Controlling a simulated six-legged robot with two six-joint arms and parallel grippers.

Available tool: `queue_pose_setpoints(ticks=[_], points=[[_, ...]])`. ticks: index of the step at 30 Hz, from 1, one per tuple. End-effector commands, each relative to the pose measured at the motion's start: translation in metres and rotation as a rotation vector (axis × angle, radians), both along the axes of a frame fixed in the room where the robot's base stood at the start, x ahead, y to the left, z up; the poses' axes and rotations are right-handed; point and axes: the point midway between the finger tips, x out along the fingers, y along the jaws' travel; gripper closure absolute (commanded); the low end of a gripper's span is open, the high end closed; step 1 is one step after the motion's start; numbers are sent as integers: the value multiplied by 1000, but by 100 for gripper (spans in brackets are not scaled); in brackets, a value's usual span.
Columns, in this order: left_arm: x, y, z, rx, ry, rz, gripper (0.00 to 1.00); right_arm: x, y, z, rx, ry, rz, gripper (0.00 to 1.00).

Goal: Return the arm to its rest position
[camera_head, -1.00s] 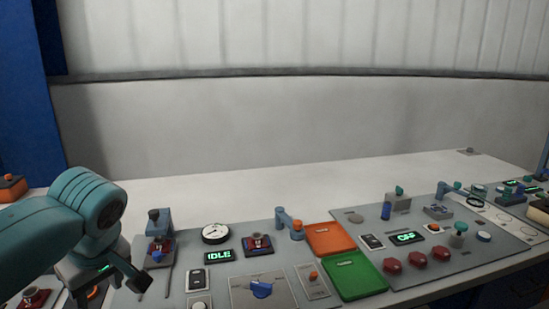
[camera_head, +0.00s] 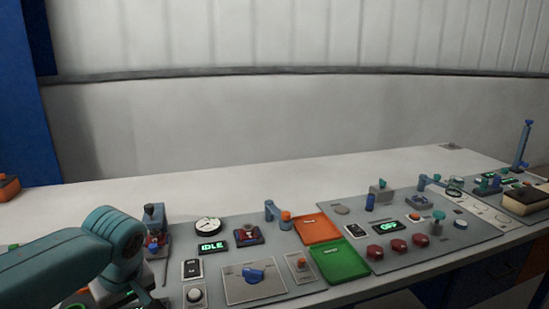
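My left arm comes in from the lower left, with its teal wrist bent downward at the left end of the control panel. My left gripper (camera_head: 138,298) is at the bottom edge of the picture, below the wrist and mostly cut off. Its fingertips and anything between them cannot be made out. My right arm and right gripper are not in view.
A grey panel (camera_head: 222,266) on the white bench (camera_head: 250,182) holds an IDLE display (camera_head: 213,246), a blue knob (camera_head: 253,275), an orange tray (camera_head: 317,228) and a green tray (camera_head: 340,262). Red buttons (camera_head: 398,246) are farther right. The bench behind is clear.

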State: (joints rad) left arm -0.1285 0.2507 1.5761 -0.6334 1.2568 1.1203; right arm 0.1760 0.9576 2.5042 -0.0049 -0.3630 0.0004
Motion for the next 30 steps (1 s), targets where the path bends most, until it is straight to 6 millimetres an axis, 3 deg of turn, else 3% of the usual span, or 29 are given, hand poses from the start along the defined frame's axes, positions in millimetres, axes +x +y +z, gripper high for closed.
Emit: queue_pose_setpoints(ticks=[5, 10, 13, 15, 18, 21, 24, 30], points=[[8, -30, -57, -76, 59, -172, 46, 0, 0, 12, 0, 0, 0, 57], [-3, -72, -137, -208, 119, -373, 46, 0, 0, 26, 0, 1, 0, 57], [-32, -108, -199, -332, 145, -504, 46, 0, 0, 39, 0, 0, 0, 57], [-66, -132, -241, -422, 143, -577, 46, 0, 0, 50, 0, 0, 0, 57], [-115, -154, -280, -493, 124, -635, 46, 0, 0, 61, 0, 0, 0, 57], [-158, -163, -301, -511, 109, -664, 46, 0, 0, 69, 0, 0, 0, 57], [-185, -165, -311, -501, 103, -681, 46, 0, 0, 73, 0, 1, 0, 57], [-200, -164, -316, -485, 95, -697, 46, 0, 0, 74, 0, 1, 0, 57]])
